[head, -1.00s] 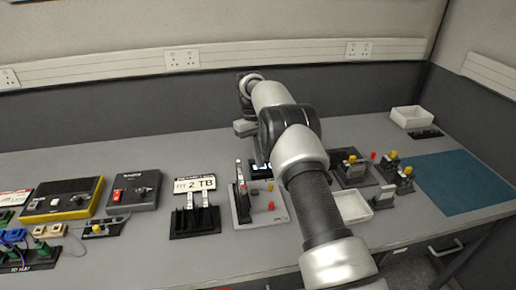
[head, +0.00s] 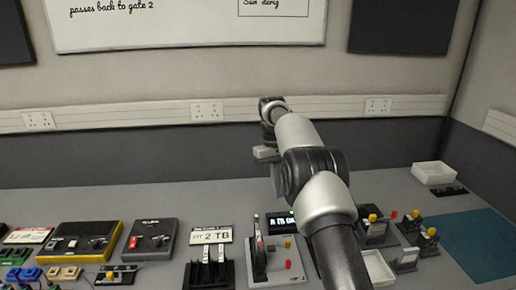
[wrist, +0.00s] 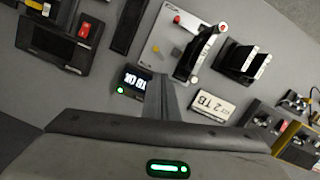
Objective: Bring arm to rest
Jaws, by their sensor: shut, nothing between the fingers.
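My arm reaches out over the bench from the lower right of the head view. My gripper (head: 266,153) is at its far end, above the bench and in front of the back wall, touching nothing that I can see. In the wrist view my gripper (wrist: 168,100) shows its fingers together, empty. Beyond them lie a small lit display (wrist: 137,80) reading "TB OK" with a green light, and a grey lever panel (wrist: 160,45). In the head view the same display (head: 281,222) is partly hidden by my arm.
A "2 TB" label stand (head: 211,236), a dark switch box (head: 150,240) and a yellow-edged box (head: 80,242) stand left of my arm. The bench's back strip is mostly clear.

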